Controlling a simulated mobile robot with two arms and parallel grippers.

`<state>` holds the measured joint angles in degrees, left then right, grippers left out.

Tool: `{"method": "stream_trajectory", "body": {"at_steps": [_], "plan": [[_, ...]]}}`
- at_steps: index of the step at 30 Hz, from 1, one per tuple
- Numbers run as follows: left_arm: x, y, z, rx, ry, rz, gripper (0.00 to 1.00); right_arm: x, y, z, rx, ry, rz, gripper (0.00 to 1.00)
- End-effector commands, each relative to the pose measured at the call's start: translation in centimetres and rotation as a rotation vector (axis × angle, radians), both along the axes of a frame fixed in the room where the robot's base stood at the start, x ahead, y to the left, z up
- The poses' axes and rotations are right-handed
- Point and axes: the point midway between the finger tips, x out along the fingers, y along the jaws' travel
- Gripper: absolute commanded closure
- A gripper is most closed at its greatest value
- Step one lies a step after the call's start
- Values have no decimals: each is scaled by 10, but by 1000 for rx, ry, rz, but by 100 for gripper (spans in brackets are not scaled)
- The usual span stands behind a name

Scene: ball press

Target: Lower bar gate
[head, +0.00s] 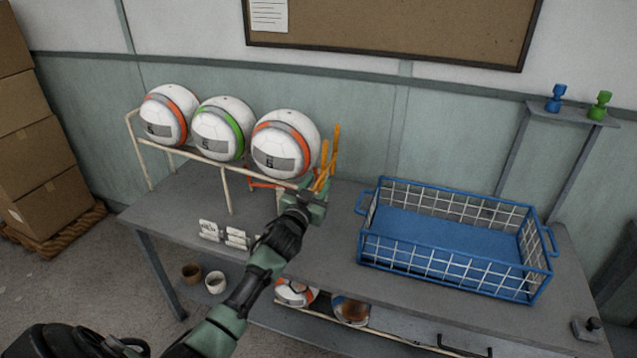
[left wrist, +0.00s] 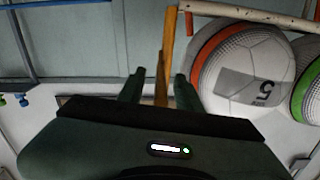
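The orange bar gate (head: 335,150) stands steeply upright at the right end of the cream ball rack (head: 229,192), beside the last ball. My left gripper (head: 318,187) is at the gate's lower part and hides some of it. In the left wrist view, the orange bar (left wrist: 168,38) runs down between the two fingers of my left gripper (left wrist: 159,88). The fingers are apart, with gaps visible beside the bar. The white ball with an orange band (head: 286,143) rests on the rack next to the gate. My right gripper is not in view.
A ball with a green band (head: 220,128) and another with an orange band (head: 168,114) sit farther left on the rack. A blue wire basket (head: 450,265) stands at right on the grey table (head: 340,262). Clear tabletop lies between gripper and basket.

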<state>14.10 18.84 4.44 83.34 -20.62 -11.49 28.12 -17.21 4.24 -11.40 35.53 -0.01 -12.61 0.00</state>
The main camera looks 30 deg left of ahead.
Motion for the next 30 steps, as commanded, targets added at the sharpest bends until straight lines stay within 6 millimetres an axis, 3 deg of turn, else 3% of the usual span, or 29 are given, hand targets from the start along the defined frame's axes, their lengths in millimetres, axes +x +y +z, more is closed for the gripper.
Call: {"method": "stream_trajectory", "body": {"at_steps": [10,11,14,15,30], "plan": [[6,2,0,1,1,0,66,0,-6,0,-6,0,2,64],[6,2,0,1,1,0,68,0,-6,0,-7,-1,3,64],[6,2,0,1,1,0,96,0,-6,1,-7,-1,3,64],[6,2,0,1,1,0,100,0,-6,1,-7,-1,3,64],[5,1,-1,1,1,0,100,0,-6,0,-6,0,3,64]]}}
